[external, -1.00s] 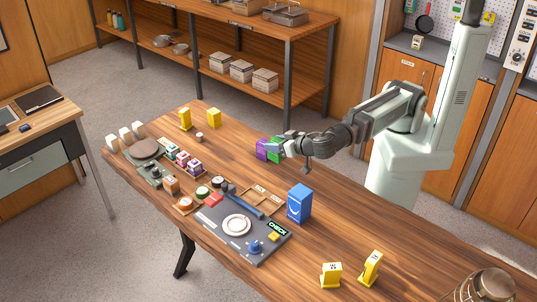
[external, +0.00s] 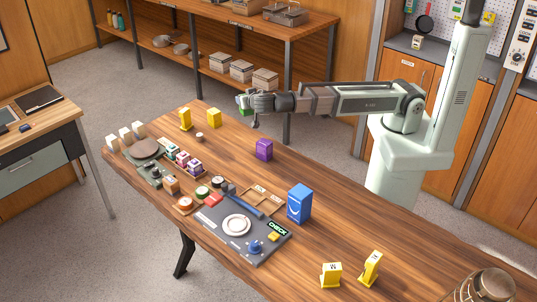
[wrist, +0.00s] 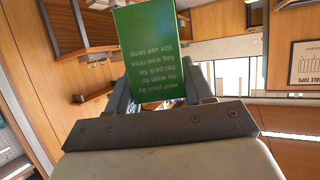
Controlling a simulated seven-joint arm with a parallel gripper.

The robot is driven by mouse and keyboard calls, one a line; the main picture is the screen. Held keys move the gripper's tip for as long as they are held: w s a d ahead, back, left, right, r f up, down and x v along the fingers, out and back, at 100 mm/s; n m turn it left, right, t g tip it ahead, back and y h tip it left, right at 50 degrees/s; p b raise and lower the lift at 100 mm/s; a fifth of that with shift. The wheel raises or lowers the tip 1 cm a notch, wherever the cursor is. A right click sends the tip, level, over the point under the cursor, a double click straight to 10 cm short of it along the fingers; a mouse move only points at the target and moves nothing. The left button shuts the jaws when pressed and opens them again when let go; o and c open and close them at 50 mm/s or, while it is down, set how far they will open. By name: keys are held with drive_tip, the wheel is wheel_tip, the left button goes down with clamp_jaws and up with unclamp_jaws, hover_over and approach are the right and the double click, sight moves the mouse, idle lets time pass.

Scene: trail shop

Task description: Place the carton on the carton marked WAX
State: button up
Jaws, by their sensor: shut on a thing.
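My gripper (external: 246,101) is shut on a green carton (external: 246,110) and holds it well above the table, toward the far side. In the wrist view the green carton (wrist: 148,50) sits between the fingers, with small upside-down print on its face. A purple carton (external: 264,149) stands upright on the table, apart from my gripper. A larger blue carton (external: 299,203) stands nearer the camera, with white marks on its face. I cannot read the word WAX on any carton.
Yellow blocks (external: 214,117) stand at the far left of the table (external: 330,215), and others (external: 331,274) at the near right. A grey tray (external: 215,220) with a white dish lies at the front edge. The wood around the purple carton is clear.

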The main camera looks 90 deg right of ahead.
drive_tip(key=w+d+r+m+g, duration=0.25)
drive_tip(key=w+d, duration=0.35)
drive_tip(key=d, duration=0.5)
drive_tip(key=n+t, duration=0.3)
hover_over(214, 111)
drive_tip(key=shift+f, duration=4)
drive_tip(key=shift+f, duration=0.1)
drive_tip(key=o, duration=1.2)
